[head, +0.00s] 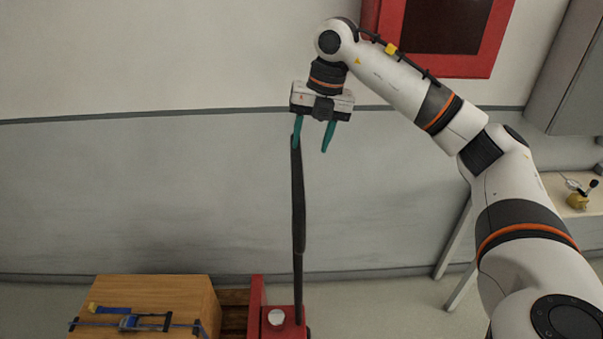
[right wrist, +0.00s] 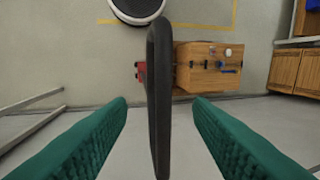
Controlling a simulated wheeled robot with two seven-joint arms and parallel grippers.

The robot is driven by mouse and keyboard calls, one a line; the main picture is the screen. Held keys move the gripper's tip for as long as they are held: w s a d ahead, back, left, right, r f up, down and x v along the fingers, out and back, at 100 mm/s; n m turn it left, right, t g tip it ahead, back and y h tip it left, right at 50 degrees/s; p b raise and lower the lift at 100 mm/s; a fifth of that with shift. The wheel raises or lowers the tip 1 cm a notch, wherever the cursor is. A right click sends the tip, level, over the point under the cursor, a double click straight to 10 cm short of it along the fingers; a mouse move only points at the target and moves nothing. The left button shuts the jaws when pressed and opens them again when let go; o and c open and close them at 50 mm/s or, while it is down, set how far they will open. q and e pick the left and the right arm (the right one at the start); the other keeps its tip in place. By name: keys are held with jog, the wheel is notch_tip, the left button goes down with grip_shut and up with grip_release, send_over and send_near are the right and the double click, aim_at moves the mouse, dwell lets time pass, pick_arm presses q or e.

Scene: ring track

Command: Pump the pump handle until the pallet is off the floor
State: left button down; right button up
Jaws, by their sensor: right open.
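The pump handle (head: 298,205) is a long black bar that rises upright from the red pallet jack (head: 257,306). My right gripper (head: 311,147) is at the handle's upper end, its teal fingers apart and pointing down. In the right wrist view the handle (right wrist: 158,100) passes between the two open fingers, with a gap on both sides. The pallet (head: 233,312) shows as a strip of dark wood between the jack and a wooden box (head: 210,300). Its underside is hidden, so its height above the floor cannot be told. My left gripper is not in view.
The box carries a blue strapping tool (head: 128,323). A grey wall stands behind the handle, with a red-framed panel (head: 440,68) high up. A table (head: 565,200) with a small brass item stands at the right. Floor between jack and table is clear.

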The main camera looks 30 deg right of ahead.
aim_at(302, 179)
jog(key=f+p, duration=0.1)
jog(key=f, duration=0.2)
jog(key=a+f, duration=0.1)
jog(key=f, duration=0.1)
jog(key=w+f+p, duration=0.1)
jog(key=f, duration=0.2)
jog(key=shift+a+f+p, duration=0.25)
jog(key=shift+f+p, duration=0.1)
jog(key=shift+a+f, duration=0.1)
jog(key=shift+f, duration=0.45)
grip_shut()
